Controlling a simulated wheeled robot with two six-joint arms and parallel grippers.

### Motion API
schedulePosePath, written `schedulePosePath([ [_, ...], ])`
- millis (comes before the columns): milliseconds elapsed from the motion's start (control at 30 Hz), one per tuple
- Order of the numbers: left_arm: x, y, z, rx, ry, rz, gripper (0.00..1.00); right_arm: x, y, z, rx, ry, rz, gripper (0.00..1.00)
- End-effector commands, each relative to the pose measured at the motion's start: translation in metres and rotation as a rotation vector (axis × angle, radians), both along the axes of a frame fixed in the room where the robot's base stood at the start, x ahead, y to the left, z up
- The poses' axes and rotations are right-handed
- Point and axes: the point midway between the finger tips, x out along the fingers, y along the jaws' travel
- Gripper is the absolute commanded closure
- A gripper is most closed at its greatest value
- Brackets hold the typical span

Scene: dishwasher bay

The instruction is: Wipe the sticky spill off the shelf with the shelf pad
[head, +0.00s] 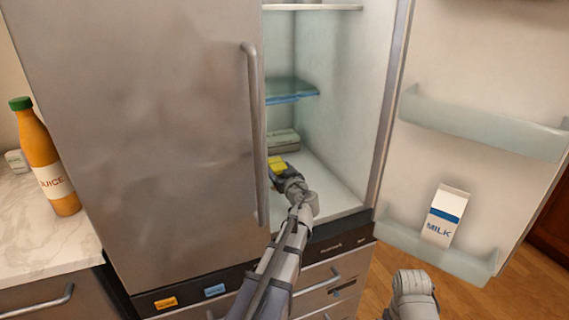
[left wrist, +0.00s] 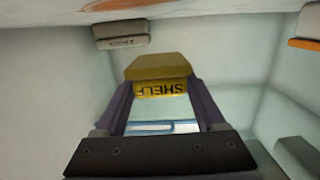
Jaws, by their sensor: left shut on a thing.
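The shelf pad (head: 277,163) is a small yellow block inside the open right-hand side of the fridge. My left gripper (head: 281,173) is shut on it, low in the compartment. In the left wrist view the pad (left wrist: 161,70) sits between the fingertips, with SHELF printed upside down. A blue-edged glass shelf (head: 291,91) is above the gripper. I cannot make out the sticky spill in the head view. A brownish patch shows at the top edge of the left wrist view, but I cannot tell what it is. My right gripper's jaws are not in view.
A pale container (head: 283,141) stands behind the pad. The left door (head: 150,130) is shut; the right door (head: 475,90) is open, with a milk carton (head: 446,216) in its lower bin. A juice bottle (head: 48,160) stands on the left counter. The fridge floor right of my arm is clear.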

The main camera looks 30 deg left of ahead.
Motion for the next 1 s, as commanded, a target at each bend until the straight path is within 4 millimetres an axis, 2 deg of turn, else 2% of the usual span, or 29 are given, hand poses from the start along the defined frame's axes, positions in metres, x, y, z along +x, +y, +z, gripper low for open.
schedulePosePath([
  [33,-0.041,0.001,-0.023,-0.028,0.038,0.03,0.93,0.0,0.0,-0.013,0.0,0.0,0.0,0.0],
  [467,-0.041,0.0,-0.019,-0.029,0.037,0.025,0.93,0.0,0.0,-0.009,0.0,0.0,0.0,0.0],
  [1000,-0.034,0.003,0.036,-0.027,0.035,0.026,0.93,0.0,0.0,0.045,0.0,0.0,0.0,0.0],
])
